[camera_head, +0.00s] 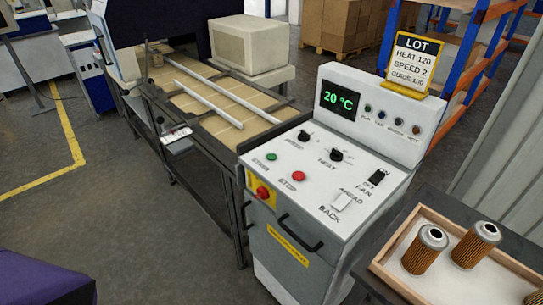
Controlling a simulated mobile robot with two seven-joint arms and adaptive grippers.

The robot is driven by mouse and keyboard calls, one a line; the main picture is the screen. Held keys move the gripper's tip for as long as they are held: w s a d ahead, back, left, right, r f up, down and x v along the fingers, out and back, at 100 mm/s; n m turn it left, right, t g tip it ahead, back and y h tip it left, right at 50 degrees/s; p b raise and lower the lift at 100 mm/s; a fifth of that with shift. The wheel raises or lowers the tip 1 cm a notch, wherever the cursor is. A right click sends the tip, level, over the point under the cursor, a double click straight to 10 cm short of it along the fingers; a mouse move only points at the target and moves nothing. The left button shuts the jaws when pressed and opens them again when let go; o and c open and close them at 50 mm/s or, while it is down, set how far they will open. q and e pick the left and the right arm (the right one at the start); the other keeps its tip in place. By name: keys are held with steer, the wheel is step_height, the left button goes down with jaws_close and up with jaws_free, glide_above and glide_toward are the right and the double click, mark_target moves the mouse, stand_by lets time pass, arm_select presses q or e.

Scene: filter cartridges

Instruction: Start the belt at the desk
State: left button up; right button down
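The control desk (320,210) stands in the middle, with a green button (272,157) and a red STOP button (298,176) on its sloped top. A SPEED knob (304,135), a HEAT knob (336,155), a black FAN switch (377,176) and a white AHEAD/BACK rocker (343,202) sit beside them. A red mushroom button (262,192) on yellow is on the front. The display (340,99) reads 20 °C in green. The tan belt (222,127) runs back from the desk toward a dark tunnel. Neither gripper is in view.
A card (410,65) on the desk reads LOT, HEAT 120, SPEED 2, GUIDE 100. A wooden tray (398,285) with filter cartridges (425,250) stands at the lower right. A purple object (40,280) is at the lower left.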

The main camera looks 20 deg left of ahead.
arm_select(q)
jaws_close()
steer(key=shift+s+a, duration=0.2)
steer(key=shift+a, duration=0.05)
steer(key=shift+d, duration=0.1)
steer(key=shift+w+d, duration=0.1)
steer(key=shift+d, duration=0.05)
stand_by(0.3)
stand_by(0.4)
